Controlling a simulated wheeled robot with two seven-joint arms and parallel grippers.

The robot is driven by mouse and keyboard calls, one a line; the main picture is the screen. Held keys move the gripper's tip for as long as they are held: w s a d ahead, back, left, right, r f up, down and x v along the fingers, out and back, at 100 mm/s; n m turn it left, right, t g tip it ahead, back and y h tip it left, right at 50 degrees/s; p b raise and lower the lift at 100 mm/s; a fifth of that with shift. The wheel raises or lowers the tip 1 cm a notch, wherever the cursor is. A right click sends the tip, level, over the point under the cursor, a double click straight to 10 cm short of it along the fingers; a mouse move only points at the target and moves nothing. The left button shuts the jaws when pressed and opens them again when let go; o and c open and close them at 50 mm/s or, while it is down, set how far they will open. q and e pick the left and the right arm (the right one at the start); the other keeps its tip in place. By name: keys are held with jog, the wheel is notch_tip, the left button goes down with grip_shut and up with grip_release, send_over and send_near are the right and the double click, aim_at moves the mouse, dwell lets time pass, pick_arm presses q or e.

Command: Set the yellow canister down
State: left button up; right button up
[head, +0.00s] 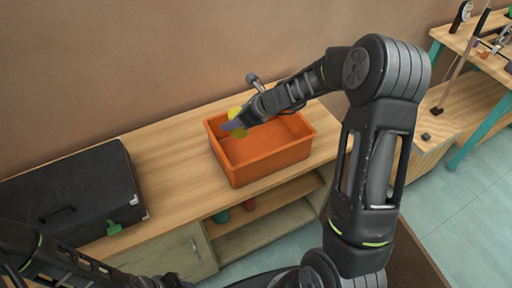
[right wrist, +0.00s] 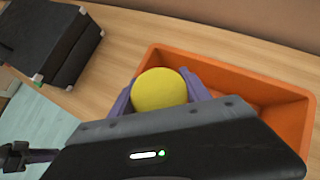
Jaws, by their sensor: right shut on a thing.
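The yellow canister (right wrist: 159,90) is between the two fingers of my right gripper (right wrist: 166,95), which is shut on it. In the right wrist view its round yellow face shows over the left part of the orange bin. In the head view the canister (head: 235,113) and the right gripper (head: 234,124) are over the bin's back left part, and the fingers partly cover the canister. I cannot tell how high above the bin floor it is. My left arm shows at the bottom left of the head view, but its gripper fingers do not show clearly.
The open orange bin (head: 262,173) stands on a wooden cabinet top (head: 170,160). A black case (head: 70,190) lies to its left, with bare wood between them. A green and a red object sit on the shelf below. A wooden rack stands at the far right.

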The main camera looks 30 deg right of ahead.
aim_at(235, 132)
notch_tip(235, 132, down, 6)
jog(key=shift+w+f+b, duration=0.1)
jog(key=shift+f+b, duration=0.05)
jog(key=shift+b, duration=0.55)
jog(key=shift+f+b, duration=0.35)
jog(key=shift+f, duration=1.5)
jog(key=shift+f+b, duration=0.55)
jog(key=shift+b, duration=0.05)
jog(key=shift+f, duration=0.1)
jog(key=o, duration=1.5)
